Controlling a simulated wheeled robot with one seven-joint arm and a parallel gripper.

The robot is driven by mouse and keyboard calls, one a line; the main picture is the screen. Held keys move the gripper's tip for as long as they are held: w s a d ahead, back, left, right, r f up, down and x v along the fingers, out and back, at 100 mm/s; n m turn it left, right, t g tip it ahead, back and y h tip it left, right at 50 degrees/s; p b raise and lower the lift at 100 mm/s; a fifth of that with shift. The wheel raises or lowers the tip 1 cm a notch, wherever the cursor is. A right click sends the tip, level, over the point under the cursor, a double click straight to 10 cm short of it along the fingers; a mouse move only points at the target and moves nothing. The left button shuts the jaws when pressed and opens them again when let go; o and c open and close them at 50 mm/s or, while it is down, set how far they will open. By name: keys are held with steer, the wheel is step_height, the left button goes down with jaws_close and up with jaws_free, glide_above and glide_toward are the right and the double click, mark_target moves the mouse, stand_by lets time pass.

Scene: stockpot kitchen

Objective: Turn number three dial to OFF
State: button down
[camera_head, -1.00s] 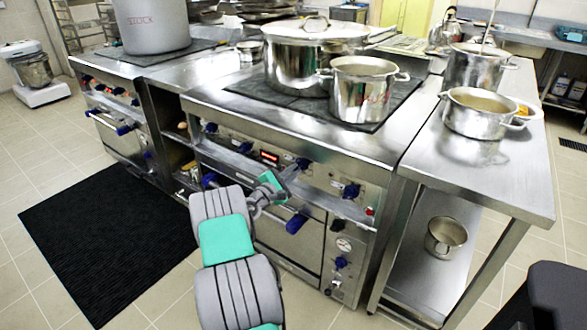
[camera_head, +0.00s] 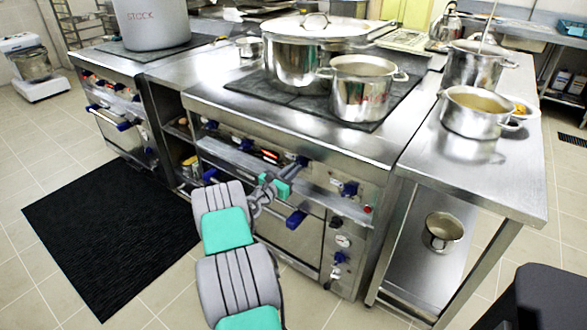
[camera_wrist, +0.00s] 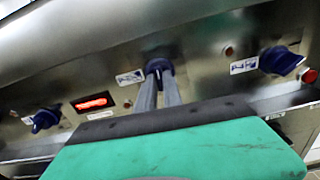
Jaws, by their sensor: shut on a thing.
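The number three dial (camera_head: 302,161) is a dark blue knob on the front panel of the steel stove, third from the left. In the wrist view the dial (camera_wrist: 158,66) shows between my fingertips, with a light mark near its top. My gripper (camera_head: 294,167) reaches the panel from the front, its grey fingers shut on the dial. The gripper also shows in the wrist view (camera_wrist: 158,80). The fingers hide the dial's sides and lower part. A small white label (camera_wrist: 130,77) sits left of the dial; its writing is too small to read.
Another blue dial (camera_wrist: 280,60) is to the right and one (camera_wrist: 45,119) to the left, past a red-lit display (camera_wrist: 92,101). A blue oven handle (camera_head: 296,219) is below. Pots (camera_head: 362,88) stand on the stove top. A black mat (camera_head: 110,240) lies on the floor.

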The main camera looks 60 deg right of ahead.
steer(key=shift+f+n, duration=0.1)
steer(key=shift+n, duration=0.3)
steer(key=shift+s, duration=0.1)
steer(key=c, duration=1.5)
jaws_free()
steer(key=w+a, duration=0.1)
steer(key=a, duration=0.6)
steer(key=shift+w+a+p, duration=0.15)
steer(key=shift+a+p, duration=0.2)
steer(key=shift+a, duration=0.05)
